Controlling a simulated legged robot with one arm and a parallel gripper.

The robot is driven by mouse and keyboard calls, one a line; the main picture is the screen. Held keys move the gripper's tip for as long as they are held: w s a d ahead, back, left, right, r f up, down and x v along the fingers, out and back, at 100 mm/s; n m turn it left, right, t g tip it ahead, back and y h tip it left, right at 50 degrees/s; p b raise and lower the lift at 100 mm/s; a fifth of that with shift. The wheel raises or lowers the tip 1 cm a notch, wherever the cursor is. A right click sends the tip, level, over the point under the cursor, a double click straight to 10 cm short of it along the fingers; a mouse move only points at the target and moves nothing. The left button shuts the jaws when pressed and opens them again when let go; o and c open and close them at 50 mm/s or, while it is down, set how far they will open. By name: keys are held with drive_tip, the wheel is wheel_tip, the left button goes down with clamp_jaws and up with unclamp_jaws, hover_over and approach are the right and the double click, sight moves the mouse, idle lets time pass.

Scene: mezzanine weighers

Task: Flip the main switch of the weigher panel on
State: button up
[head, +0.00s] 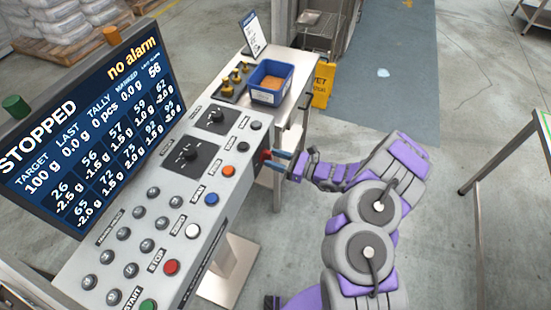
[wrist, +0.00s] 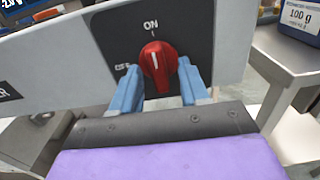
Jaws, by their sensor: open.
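The main switch is a red rotary knob (wrist: 157,68) on a dark plate at the end of the weigher panel (head: 215,150). In the wrist view, ON is printed above it and OFF at its left. Its white mark points nearly straight up, towards ON. My gripper (wrist: 160,78) is open, with one blue finger on each side of the knob; I cannot tell whether either finger touches it. In the head view my gripper (head: 277,158) is at the panel's right end, and the knob is mostly hidden. The display (head: 90,115) reads STOPPED and "no alarm".
Buttons and two black dials cover the panel top, including a red stop button (head: 171,267). A blue bin (head: 270,84) stands on the side table (head: 297,98) behind. A yellow floor sign (head: 322,84) is beyond. Open floor lies to the right.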

drive_tip(key=p+v, duration=0.3)
drive_tip(key=v, duration=1.4)
drive_tip(key=shift+d, duration=0.2)
drive_tip(key=s+a+r+n+g, duration=0.3)
drive_tip(key=a+r+n+g, duration=0.5)
drive_tip(key=r, duration=0.5)
drive_tip(key=s+a+r+n+g+h, duration=0.4)
drive_tip(key=s+a+r+n, duration=0.25)
drive_tip(key=s+r, duration=0.25)
drive_tip(key=s+d+r+n+h, duration=0.1)
drive_tip(key=s+r+n+h, duration=0.15)
drive_tip(key=s, duration=0.35)
drive_tip(key=s+d+r+n+h, duration=0.1)
drive_tip(key=s+n+h, duration=0.25)
drive_tip(key=s, duration=0.25)
drive_tip(key=s+d+r+n+t+h, duration=0.1)
drive_tip(key=s+d+t+h, duration=0.3)
drive_tip(key=s+d+h, duration=0.3)
drive_tip(key=s+d, duration=0.3)
drive_tip(key=d, duration=0.2)
drive_tip(key=shift+r+n, duration=0.3)
drive_tip(key=shift+n, duration=0.05)
